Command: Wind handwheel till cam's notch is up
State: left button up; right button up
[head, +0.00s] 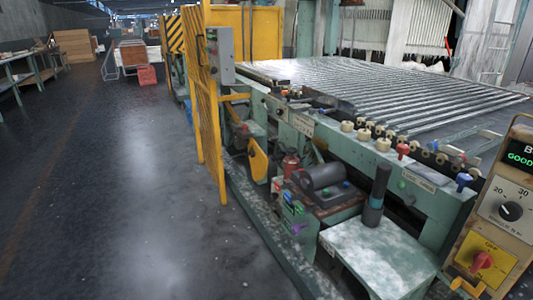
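I cannot make out a handwheel or a notched cam with certainty in the head view. The machine is a long green frame (345,150) running from the lower right to the far left, with small cream, red and blue knobs along its near edge. A dark rounded cylinder, perhaps a motor (322,177), sits low in the frame. A dark upright handle-like cylinder (377,195) stands on a dusty green box. Neither of my grippers is in view.
A control panel (503,210) at the right edge has a black dial, a lit "GOOD" display and a red knob on a yellow plate. A yellow guard (208,110) with a grey switch box (221,55) stands left of the machine. The dark floor (120,190) on the left is clear.

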aim_at(275, 157)
jog(key=i+j+z, duration=0.1)
jog(key=z, duration=0.7)
jog(key=i+j+z, duration=0.2)
jog(key=j, duration=0.15)
jog(key=i+j+z, duration=0.2)
jog(key=j, duration=0.15)
jog(key=i+j+z, duration=0.2)
jog(key=j, duration=0.15)
jog(key=j+z, duration=0.25)
jog(key=j, duration=0.15)
jog(key=j+z, duration=0.2)
jog(key=j, duration=0.2)
jog(key=i, duration=0.05)
